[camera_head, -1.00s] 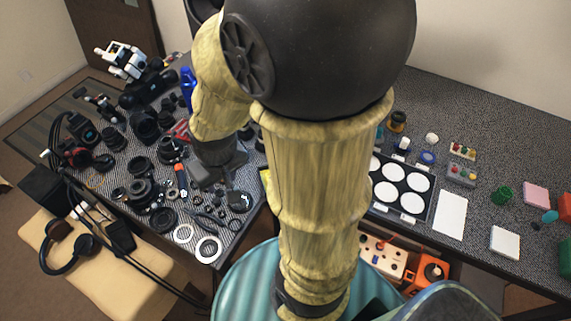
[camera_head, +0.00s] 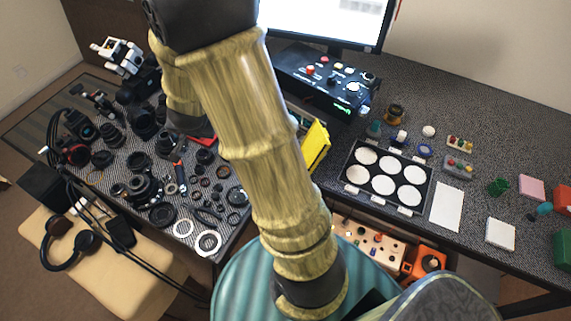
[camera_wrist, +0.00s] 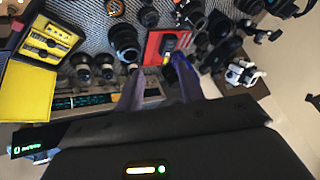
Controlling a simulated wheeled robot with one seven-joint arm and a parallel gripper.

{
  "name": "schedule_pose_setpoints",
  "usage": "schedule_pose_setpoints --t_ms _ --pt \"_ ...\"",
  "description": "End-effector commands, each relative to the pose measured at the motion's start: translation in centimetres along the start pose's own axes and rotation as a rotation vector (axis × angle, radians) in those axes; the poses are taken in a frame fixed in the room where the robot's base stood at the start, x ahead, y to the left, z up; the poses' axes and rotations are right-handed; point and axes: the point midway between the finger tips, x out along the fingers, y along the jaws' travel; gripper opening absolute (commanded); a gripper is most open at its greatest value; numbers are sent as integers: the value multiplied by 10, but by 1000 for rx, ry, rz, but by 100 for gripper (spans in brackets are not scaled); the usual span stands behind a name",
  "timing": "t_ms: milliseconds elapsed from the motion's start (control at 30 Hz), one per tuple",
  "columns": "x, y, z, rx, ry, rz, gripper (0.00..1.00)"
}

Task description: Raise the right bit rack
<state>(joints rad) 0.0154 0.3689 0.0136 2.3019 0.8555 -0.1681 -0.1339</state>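A yellow case (camera_wrist: 25,92) lies open at the left of the wrist view, with a bit rack (camera_wrist: 52,38) holding small bits in its upper part. I cannot tell from this view whether it is the right rack. Part of the yellow case also shows in the head view (camera_head: 316,146), beside my arm. My gripper (camera_wrist: 160,88) shows in the wrist view with two dark fingers spread apart and nothing between them. It is to the right of the case, not touching it. In the head view my gripper is hidden or out of frame.
A red tray (camera_wrist: 155,50) with a black item lies beyond the fingers. Several black lens parts stand around it. In the head view a monitor (camera_head: 335,18), a black control box (camera_head: 320,80) and a tray of white discs (camera_head: 348,178) stand right of my arm.

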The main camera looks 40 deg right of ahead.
Motion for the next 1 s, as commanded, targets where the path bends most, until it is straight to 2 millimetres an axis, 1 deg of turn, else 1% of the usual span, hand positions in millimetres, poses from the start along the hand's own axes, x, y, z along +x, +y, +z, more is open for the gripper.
schedule_pose_setpoints --t_ms 33,133,200,267,300,367,467,500,600,700,833,1000 --pt "14 3 -10 71 38 35 38" --pt "37 16 -27 214 120 118 38" --pt "52 30 -36 310 175 190 38" --pt "63 43 -40 389 218 260 38" --pt "70 53 -41 441 246 311 38" --pt "79 69 -40 513 284 393 38" --pt "90 97 -32 628 338 547 38" --pt "93 108 -26 671 355 612 38" --pt "97 132 -8 763 388 772 38" --pt "96 148 9 825 402 897 38" --pt "95 156 21 863 408 976 38" --pt "94 156 22 867 408 983 38"
